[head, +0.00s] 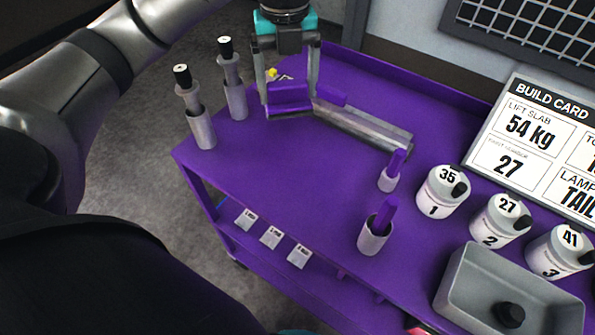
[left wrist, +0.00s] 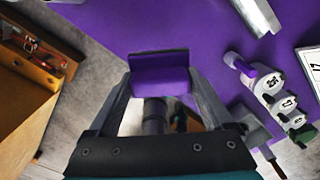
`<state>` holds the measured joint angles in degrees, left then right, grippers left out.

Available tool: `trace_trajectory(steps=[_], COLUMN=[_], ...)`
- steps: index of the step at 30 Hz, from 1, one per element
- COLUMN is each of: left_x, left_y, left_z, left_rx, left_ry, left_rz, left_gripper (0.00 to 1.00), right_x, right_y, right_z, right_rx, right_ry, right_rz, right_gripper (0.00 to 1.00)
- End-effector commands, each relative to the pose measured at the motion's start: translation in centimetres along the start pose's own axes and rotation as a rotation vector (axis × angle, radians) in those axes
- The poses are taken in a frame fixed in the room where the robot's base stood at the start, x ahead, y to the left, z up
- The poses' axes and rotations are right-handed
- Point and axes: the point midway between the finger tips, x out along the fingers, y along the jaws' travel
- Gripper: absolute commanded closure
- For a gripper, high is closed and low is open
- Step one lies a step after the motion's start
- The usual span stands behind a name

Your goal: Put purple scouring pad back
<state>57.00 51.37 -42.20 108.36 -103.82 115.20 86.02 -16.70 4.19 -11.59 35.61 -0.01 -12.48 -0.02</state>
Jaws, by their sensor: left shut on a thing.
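The purple scouring pad (head: 289,97) is a small purple block held between the fingers of my left gripper (head: 288,92), above the far part of the purple cart top (head: 290,165). In the left wrist view the pad (left wrist: 160,76) spans the gap between the two fingertips (left wrist: 160,85), and the gripper is shut on it. My right gripper is not in view.
Two grey cups (head: 374,240) (head: 388,182) hold purple pieces. Two grey posts (head: 203,130) (head: 235,100) stand at left. Numbered white canisters (head: 440,195), a grey bin (head: 465,285) and a build card (head: 535,130) are at right. The middle of the cart is clear.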

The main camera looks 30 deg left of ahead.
Motion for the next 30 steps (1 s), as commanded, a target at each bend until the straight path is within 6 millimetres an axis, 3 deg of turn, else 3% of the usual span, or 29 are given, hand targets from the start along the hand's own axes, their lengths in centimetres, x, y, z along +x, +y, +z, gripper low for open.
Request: trace_trajectory(steps=[1, 3, 8, 21, 30], left_x=[0.5, 0.9, 3.6, 14.4, 16.9], left_y=[0.0, 0.0, 0.0, 0.0, 0.0], left_z=[0.0, 0.0, -0.1, -0.1, 0.0], left_rx=[0.000, 0.001, 0.001, 0.001, 0.001], left_ry=[-0.001, 0.000, 0.005, 0.002, 0.001], left_rz=[-0.001, -0.001, 0.000, 0.002, 0.000], left_gripper=[0.68, 0.68, 0.68, 0.68, 0.68], right_x=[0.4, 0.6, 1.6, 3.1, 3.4], right_y=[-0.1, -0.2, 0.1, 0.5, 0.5], right_z=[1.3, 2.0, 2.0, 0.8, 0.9], right_rx=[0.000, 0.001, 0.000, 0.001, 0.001], right_ry=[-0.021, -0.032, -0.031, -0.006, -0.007], right_rz=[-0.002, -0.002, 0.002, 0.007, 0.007], right_gripper=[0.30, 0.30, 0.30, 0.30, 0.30])
